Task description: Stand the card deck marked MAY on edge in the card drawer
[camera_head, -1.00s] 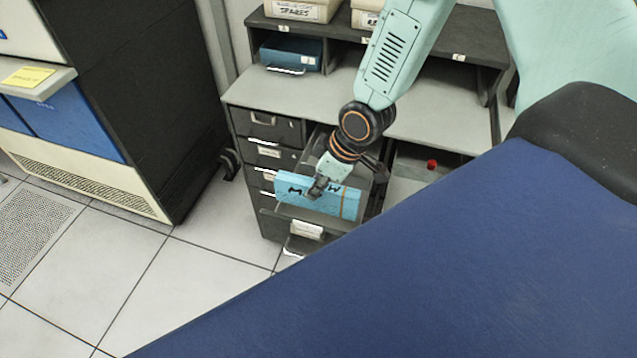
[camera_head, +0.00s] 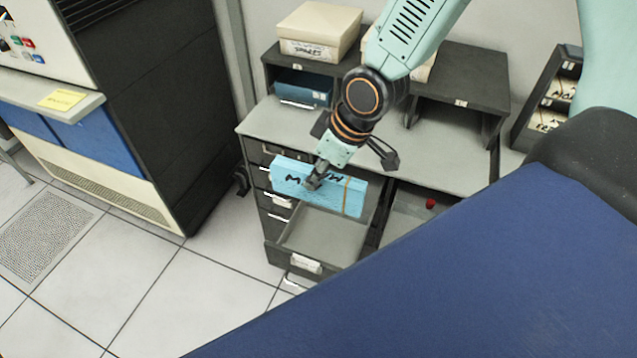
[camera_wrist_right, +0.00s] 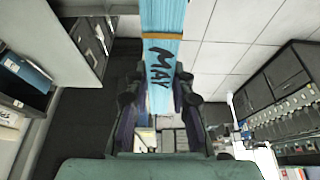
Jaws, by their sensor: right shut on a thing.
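My right gripper (camera_head: 314,180) is shut on a light blue card deck (camera_head: 345,195) with dark lettering and a tan band. The right wrist view shows the deck (camera_wrist_right: 162,65) between the fingers, and its lettering reads MAY. The deck is held with its broad face toward the head camera, long side roughly level. It appears above the pulled-out card drawer (camera_head: 325,235) in the dark cabinet. The drawer's grey floor shows bare in front of the deck; its rear part is hidden behind the deck. My left gripper is not in view.
A grey desktop (camera_head: 285,125) lies behind the drawer. On it are a dark shelf with a blue binder (camera_head: 303,88) and a cream box (camera_head: 320,30) on top. A small red object (camera_head: 431,203) lies right of the drawer. Open floor (camera_head: 200,290) lies to the left.

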